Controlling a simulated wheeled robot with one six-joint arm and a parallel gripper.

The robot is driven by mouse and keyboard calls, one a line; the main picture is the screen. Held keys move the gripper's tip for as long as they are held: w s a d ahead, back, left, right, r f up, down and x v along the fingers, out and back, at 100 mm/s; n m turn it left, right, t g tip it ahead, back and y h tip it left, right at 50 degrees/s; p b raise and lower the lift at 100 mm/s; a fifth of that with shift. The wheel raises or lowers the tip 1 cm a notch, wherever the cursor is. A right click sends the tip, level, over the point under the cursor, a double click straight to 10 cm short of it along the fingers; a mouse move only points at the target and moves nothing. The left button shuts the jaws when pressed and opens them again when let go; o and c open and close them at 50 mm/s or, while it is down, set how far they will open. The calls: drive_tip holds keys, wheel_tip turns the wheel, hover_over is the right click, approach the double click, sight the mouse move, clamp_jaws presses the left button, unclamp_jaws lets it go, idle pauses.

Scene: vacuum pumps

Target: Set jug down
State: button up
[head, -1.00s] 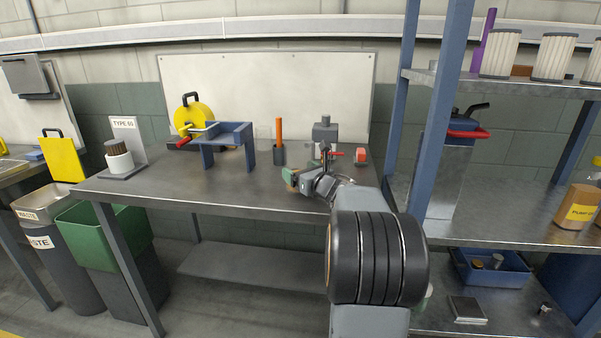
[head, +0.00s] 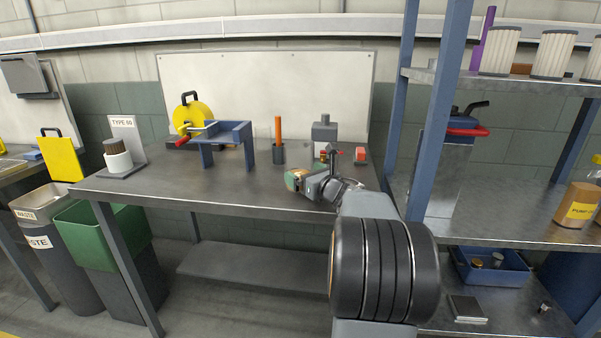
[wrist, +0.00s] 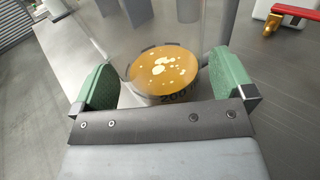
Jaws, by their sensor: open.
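The jug (wrist: 163,72) is clear-walled and holds amber liquid with pale bubbles on top; part of a dark "200" mark shows on its near side. In the wrist view it sits upright between the green pads of my gripper (wrist: 165,85), which are spread to either side with small gaps. My gripper's palm hides the jug's near lower part. In the head view my gripper (head: 297,181) is low over the front right of the steel bench (head: 215,188). There the jug is mostly hidden by the gripper, and its contact with the bench cannot be seen.
A blue stand (head: 229,143), an orange-handled tool in a dark holder (head: 278,152) and a grey pump-like unit (head: 325,131) stand behind. A small red block (head: 361,155) is to the right. A blue shelf post (head: 433,130) rises right of my arm. The bench's left middle is clear.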

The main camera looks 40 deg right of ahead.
drive_tip(key=s, duration=1.1)
drive_tip(key=shift+d, duration=0.1)
clamp_jaws()
idle(0.8)
idle(0.4)
drive_tip(key=s+b, duration=0.4)
drive_tip(key=s, duration=0.8)
drive_tip(key=shift+d, duration=0.15)
idle(0.8)
idle(0.5)
